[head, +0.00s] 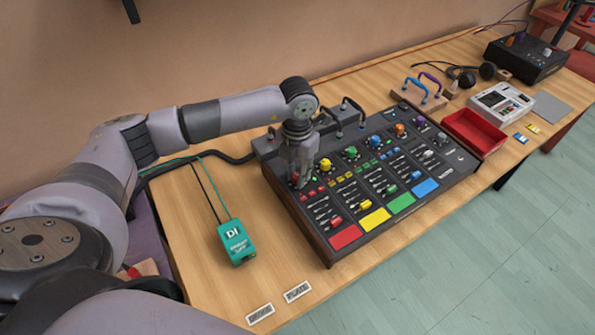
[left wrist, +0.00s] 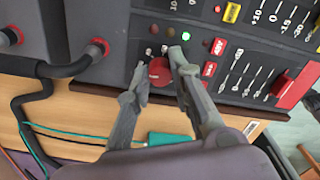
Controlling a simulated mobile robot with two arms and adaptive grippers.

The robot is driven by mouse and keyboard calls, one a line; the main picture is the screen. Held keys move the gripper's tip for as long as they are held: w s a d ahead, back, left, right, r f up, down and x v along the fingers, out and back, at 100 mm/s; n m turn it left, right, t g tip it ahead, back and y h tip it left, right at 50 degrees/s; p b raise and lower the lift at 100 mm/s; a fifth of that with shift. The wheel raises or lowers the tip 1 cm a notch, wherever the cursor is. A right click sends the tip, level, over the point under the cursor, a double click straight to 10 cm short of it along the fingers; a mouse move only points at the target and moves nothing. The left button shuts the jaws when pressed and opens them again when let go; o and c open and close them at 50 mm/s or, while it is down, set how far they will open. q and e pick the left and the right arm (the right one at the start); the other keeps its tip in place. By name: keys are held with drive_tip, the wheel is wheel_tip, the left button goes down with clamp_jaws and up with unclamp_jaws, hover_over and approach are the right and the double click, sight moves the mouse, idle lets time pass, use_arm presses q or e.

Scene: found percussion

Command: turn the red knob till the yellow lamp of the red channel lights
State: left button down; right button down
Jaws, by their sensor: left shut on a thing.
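The mixer (head: 318,222) is a dark sloped panel with coloured channel strips. The red channel, with its red pad (head: 345,237), is at its left end. My left gripper (head: 297,178) points down at the top of this channel and mostly hides the knob in the head view. In the left wrist view the red knob (left wrist: 160,72) sits between the two fingertips of my left gripper (left wrist: 160,68), which is shut on it. A small green lamp (left wrist: 186,36) glows close to the knob. I see no yellow lamp glowing there. My right gripper is out of view.
A teal box (head: 236,242) with a cable lies left of the mixer. Black plugs and cables (head: 352,108) rise along its back edge. A red tray (head: 473,134) stands to its right. Two small labels lie at the table's front. Bare wood is around the teal box.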

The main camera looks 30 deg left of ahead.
use_arm(q)
drive_tip(key=shift+f+m+b, duration=0.2)
drive_tip(key=shift+m+b, duration=1)
drive_tip(key=shift+b, duration=0.05)
drive_tip(key=shift+r+m+b, duration=0.15)
drive_tip(key=shift+m+b, duration=1.15)
drive_tip(key=shift+m, duration=0.4)
drive_tip(key=c, duration=1.4)
unclamp_jaws()
